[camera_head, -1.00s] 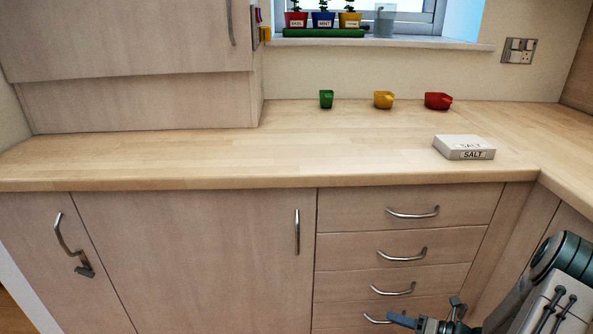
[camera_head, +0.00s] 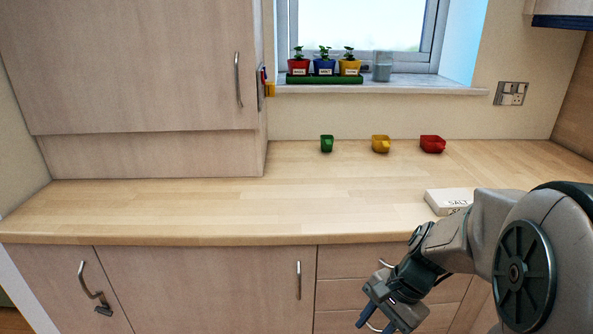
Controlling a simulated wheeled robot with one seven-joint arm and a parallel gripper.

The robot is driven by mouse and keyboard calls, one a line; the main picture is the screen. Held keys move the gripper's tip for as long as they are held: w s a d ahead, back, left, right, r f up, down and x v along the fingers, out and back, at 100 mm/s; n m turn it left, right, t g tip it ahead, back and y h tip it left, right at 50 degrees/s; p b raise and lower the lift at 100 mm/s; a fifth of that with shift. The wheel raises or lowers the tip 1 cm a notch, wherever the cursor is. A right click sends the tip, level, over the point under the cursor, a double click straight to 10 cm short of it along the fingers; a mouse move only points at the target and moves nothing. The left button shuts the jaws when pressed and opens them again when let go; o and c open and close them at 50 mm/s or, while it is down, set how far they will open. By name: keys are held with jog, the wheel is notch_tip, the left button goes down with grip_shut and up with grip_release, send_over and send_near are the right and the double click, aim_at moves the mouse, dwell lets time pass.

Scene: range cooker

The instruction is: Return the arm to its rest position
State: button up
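My arm (camera_head: 470,235) reaches in from the right side of the head view, bent, with its links in front of the drawers and the right part of the worktop. My gripper (camera_head: 378,322) points down and to the left in front of the drawer fronts, below the worktop edge. Its two fingers look spread apart, and I see nothing between them. The arm hides part of the salt box (camera_head: 447,197) and most of the drawers.
The wooden worktop (camera_head: 200,205) is mostly clear. Green (camera_head: 327,144), yellow (camera_head: 381,144) and red (camera_head: 432,144) cups stand at the back. Potted herbs in a green tray (camera_head: 325,79) sit on the windowsill. Cupboard doors (camera_head: 200,285) and drawers (camera_head: 345,262) lie below the worktop.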

jog(key=s+r+n+t+h+p, duration=0.1)
jog(key=s+r+n+h+p, duration=0.1)
jog(key=r+n, duration=0.3)
jog(key=s+r+n+t+h+p, duration=0.2)
jog(key=s+r+n+p, duration=0.1)
jog(key=r, duration=0.6)
jog(key=shift+s+r+n+t+h+p, duration=0.3)
jog(key=shift+n+p, duration=0.45)
jog(key=shift+n, duration=0.45)
jog(key=shift+d, duration=0.15)
